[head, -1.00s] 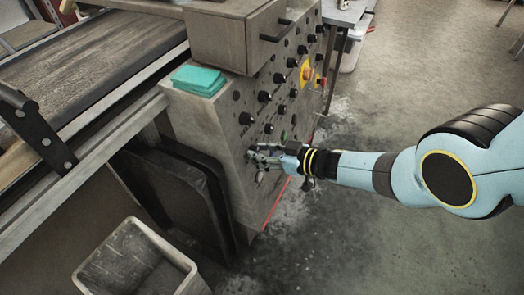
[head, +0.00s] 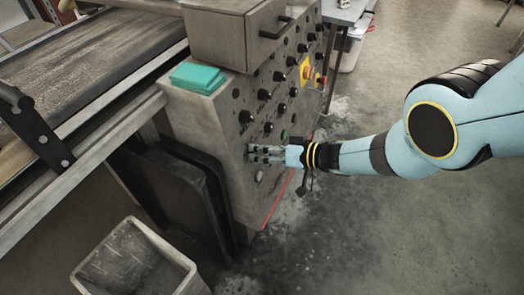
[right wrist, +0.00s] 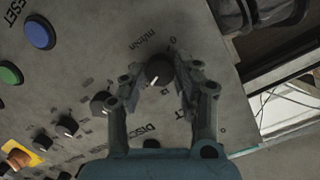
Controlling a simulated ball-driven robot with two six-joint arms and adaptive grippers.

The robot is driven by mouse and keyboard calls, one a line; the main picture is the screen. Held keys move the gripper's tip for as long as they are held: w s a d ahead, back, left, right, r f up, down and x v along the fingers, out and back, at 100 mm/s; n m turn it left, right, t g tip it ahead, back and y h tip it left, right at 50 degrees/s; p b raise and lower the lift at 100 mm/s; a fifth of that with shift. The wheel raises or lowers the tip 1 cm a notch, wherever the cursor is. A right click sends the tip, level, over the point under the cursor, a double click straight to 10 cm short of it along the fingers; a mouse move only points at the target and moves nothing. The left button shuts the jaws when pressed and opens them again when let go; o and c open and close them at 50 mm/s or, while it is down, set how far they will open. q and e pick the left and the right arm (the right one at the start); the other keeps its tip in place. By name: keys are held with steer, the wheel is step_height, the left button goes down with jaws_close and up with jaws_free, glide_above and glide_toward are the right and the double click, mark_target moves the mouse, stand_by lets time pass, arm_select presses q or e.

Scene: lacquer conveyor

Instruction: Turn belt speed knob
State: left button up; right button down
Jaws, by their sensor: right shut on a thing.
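The black belt speed knob (right wrist: 158,72) with a pale pointer line sits on the grey panel in the right wrist view, beside faint lettering like "m/min" and a "0". My right gripper (right wrist: 162,85) has its two fingers on either side of this knob and is shut on it. In the head view my right gripper (head: 252,153) is against the lower front part of the control panel (head: 226,135), and its fingers hide the knob there. My left gripper is not in view.
Several other black knobs (head: 245,117) line the panel. A blue button (right wrist: 39,35) and a green one (right wrist: 10,73) show in the wrist view. A grey bin (head: 135,262) stands below. Open floor lies right.

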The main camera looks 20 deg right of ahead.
steer(key=shift+s+f+m, duration=0.1)
steer(key=shift+m, duration=0.3)
steer(key=c, duration=1)
jaws_free()
steer(key=shift+o, duration=0.2)
steer(key=shift+n, duration=0.3)
